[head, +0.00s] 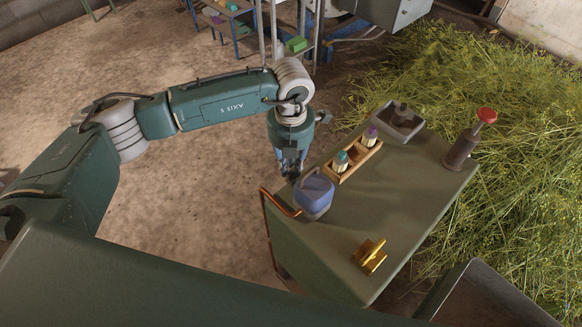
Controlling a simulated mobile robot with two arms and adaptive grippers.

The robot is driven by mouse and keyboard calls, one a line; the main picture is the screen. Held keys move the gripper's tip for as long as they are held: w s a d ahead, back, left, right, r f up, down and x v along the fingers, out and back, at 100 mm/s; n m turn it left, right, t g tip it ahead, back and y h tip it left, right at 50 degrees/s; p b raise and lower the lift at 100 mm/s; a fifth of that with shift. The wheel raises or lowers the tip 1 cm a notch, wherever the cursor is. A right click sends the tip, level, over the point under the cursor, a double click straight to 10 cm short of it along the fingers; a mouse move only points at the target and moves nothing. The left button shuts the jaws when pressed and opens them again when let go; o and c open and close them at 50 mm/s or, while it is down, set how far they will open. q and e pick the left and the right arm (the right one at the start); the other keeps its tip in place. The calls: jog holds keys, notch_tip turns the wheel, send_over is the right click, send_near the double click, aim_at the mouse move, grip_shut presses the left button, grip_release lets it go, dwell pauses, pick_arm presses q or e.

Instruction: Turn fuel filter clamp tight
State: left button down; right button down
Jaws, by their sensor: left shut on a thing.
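My left gripper (291,172) points down at the near left edge of a green cart top (405,215). It is shut at the grey handle of a blue can (314,196) that stands near the cart's left corner. The finger contact is small and partly hidden. A gold winged part (370,255) sits on the front of the cart top, apart from the gripper. I cannot tell which thing is the fuel filter clamp. My right gripper is not in view.
A wooden rack (345,172) holds two small bottles, one teal-capped and one purple-capped. A grey tray (399,122) lies behind it. A dark cylinder with a red knob (486,115) stands at the far right corner. A copper rail (279,203) runs along the cart's left end.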

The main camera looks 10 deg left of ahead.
pick_arm(q)
jog(key=n+b, duration=0.3)
jog(key=n, duration=0.1)
jog(key=shift+n, duration=0.3)
jog(key=n+b, duration=0.2)
jog(key=n, duration=0.2)
jog(key=shift+n, duration=0.3)
jog(key=n+b, duration=0.1)
jog(key=n, duration=0.2)
jog(key=shift+s+b, duration=0.1)
jog(key=shift+b, duration=0.3)
jog(key=shift+d+r+n+b, duration=0.15)
jog(key=shift+n+b, duration=0.25)
jog(key=shift+n, duration=1.1)
jog(key=c, duration=1.9)
grip_release()
jog(key=shift+s, duration=0.1)
